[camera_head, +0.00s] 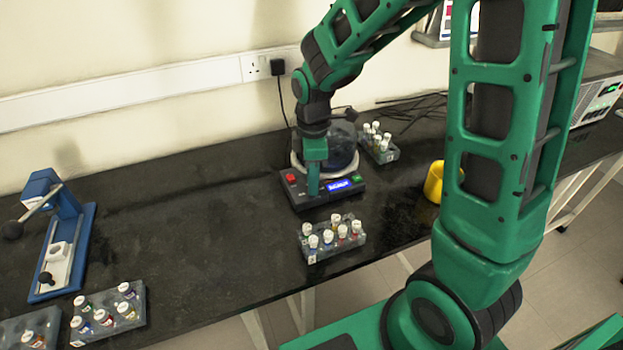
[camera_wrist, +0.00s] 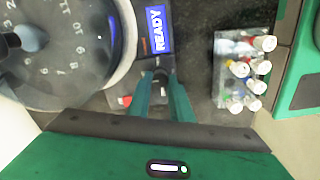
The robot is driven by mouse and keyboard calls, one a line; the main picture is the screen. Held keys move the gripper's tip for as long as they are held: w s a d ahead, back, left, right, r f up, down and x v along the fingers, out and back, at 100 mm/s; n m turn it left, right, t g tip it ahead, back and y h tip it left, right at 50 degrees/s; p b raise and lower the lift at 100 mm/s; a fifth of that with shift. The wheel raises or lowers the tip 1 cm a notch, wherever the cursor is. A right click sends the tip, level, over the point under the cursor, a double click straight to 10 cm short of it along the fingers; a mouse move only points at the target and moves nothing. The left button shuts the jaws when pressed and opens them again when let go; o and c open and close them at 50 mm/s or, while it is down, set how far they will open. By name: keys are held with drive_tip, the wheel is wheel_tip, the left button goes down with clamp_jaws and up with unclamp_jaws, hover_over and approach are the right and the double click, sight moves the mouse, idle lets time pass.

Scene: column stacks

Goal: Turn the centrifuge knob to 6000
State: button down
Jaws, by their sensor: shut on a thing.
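The centrifuge (camera_head: 296,185) stands on the black bench, with a round lidded bowl, a red button, a green button and a lit blue display on its front panel. In the wrist view the display (camera_wrist: 158,28) reads READY, and numbers ring the rotor under the clear lid (camera_wrist: 70,60). My gripper (camera_head: 313,192) points down onto the panel, left of the display. In the wrist view my gripper (camera_wrist: 160,78) is shut on the small dark knob (camera_wrist: 160,73), mostly hidden between the fingertips. I cannot read the knob's setting.
A vial rack (camera_head: 331,238) stands just in front of the centrifuge, and another (camera_head: 379,148) behind it to the right. A yellow container (camera_head: 434,182) stands to the right. A blue press-like device (camera_head: 62,240) and more racks are at left. The bench between is clear.

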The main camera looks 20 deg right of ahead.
drive_tip(key=shift+w, duration=0.1)
drive_tip(key=m, duration=0.4)
drive_tip(key=shift+w, duration=0.1)
drive_tip(key=m, duration=0.4)
drive_tip(key=shift+d+m, duration=0.1)
drive_tip(key=shift+m, duration=0.3)
drive_tip(key=m, duration=0.4)
drive_tip(key=shift+w+d+r, duration=0.1)
drive_tip(key=m, duration=0.4)
drive_tip(key=shift+m, duration=0.3)
drive_tip(key=c, duration=1.8)
unclamp_jaws()
drive_tip(key=shift+o, duration=1.1)
